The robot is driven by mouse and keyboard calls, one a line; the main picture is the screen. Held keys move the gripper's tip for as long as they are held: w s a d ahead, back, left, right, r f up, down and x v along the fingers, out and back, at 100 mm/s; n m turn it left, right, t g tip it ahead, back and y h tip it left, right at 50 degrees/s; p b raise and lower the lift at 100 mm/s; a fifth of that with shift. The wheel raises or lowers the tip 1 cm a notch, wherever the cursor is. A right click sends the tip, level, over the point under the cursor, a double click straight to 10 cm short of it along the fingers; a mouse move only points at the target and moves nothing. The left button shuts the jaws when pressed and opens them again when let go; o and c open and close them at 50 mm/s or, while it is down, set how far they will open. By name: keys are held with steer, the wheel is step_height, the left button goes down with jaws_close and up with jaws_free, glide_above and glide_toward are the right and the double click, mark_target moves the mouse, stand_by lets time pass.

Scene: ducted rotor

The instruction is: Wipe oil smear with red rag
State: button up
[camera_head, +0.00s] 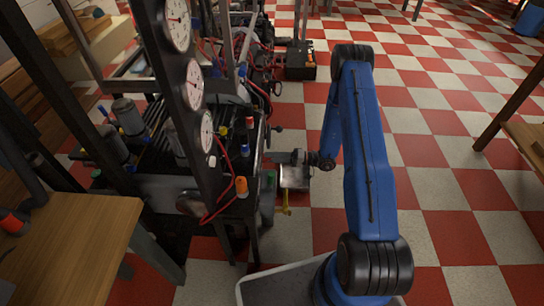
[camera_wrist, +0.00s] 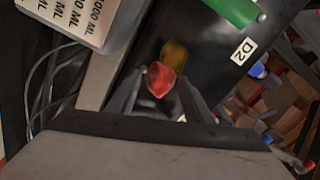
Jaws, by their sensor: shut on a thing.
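My gripper (camera_wrist: 158,92) reaches forward in the wrist view with a finger on either side of a small red rag (camera_wrist: 159,79). It is shut on the rag, whose tip shows between the fingers. A brownish-yellow oil smear (camera_wrist: 174,53) lies on a dark panel (camera_wrist: 210,75) just beyond the rag. The rag overlaps the smear's lower edge in the picture; I cannot tell whether they touch. In the head view, my gripper (camera_head: 297,157) is at the right side of the black rig. The rag and smear cannot be made out there.
The wrist view shows a white "D2" label (camera_wrist: 243,52), a green cylinder (camera_wrist: 232,9) and a white container marked in ML (camera_wrist: 62,22) near the panel. The gauge column (camera_head: 190,85) stands left of my arm. A wooden table (camera_head: 75,240) is front left.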

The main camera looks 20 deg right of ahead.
steer(key=shift+s+a, duration=0.3)
steer(key=shift+s, duration=0.65)
steer(key=shift+s+a, duration=0.35)
steer(key=shift+s, duration=0.55)
steer(key=shift+s+a, duration=0.3)
steer(key=shift+s, duration=0.65)
steer(key=shift+d, duration=0.15)
steer(key=shift+v, duration=2.95)
steer(key=shift+d, duration=0.1)
steer(key=v, duration=0.2)
steer(key=shift+s+d, duration=0.1)
steer(key=shift+d, duration=0.25)
